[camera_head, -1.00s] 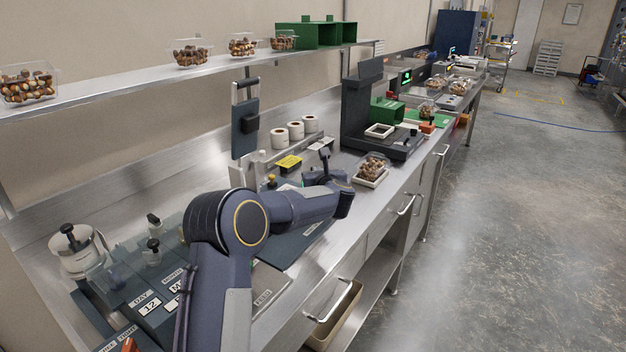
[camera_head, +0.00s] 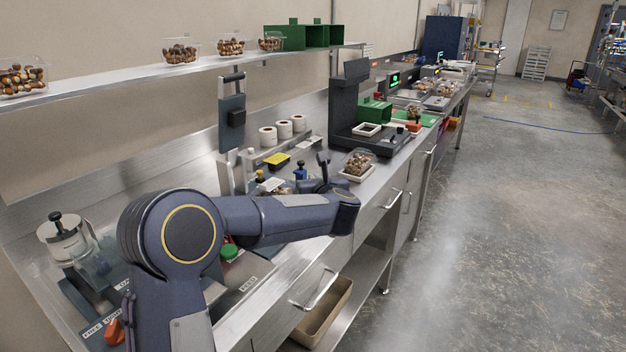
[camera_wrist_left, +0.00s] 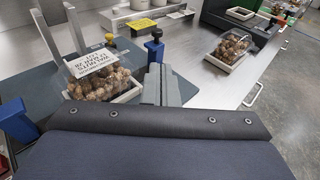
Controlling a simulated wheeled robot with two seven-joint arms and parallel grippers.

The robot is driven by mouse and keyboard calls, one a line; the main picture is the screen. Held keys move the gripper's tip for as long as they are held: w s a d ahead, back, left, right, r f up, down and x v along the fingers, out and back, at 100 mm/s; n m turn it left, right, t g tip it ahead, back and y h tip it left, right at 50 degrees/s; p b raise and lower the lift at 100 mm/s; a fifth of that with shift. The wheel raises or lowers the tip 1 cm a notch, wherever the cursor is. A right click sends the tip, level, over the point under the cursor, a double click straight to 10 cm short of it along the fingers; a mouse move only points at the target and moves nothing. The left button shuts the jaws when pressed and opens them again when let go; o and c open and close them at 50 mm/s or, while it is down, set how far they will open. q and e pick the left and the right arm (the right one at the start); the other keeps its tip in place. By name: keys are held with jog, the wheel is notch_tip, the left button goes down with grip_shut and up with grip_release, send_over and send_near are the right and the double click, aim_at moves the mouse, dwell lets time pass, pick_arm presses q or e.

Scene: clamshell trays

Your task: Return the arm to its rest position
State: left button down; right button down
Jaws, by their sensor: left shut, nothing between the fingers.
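My left arm reaches in from the left over the steel counter in the head view. My left gripper (camera_head: 322,160) is small there and partly hidden behind the forearm. In the left wrist view its fingers (camera_wrist_left: 160,75) are together and empty, beside a clear clamshell of brown nuts (camera_wrist_left: 100,84) with a printed label on top. That clamshell sits in a white tray (camera_wrist_left: 133,92). Another filled clamshell (camera_head: 358,158) stands in a white tray (camera_head: 357,176) farther right, apart from the gripper; it also shows in the wrist view (camera_wrist_left: 232,47). My right gripper is not in view.
A dark scale (camera_head: 375,145) and green bin (camera_head: 374,110) stand farther along the counter. A shelf (camera_head: 150,71) with filled clamshells runs above.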

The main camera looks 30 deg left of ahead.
pick_arm(q)
jog(key=shift+r, duration=0.1)
dwell(0.4)
jog(key=s+d+r+m+t+h+p, duration=0.45)
jog(key=s+d+r+m+h, duration=0.55)
jog(key=m, duration=1)
jog(key=s+d+f+m+g+h+p, duration=0.1)
jog(key=s+f+m+g, duration=0.2)
jog(key=s+m, duration=0.4)
jog(key=s+d+f+m+g+h+p, duration=0.1)
jog(key=s+f+m+g, duration=0.3)
jog(key=s, duration=0.9)
jog(key=s+d+f+m+g+h+p, duration=0.2)
jog(key=s+f+m+g+p, duration=0.1)
jog(key=s+m, duration=0.7)
notch_tip(320, 180, down, 2)
jog(key=shift+s+d+f+m+g, duration=0.25)
jog(key=shift+s+d+m+g, duration=0.15)
jog(key=shift+m, duration=0.2)
jog(key=shift+a, duration=0.1)
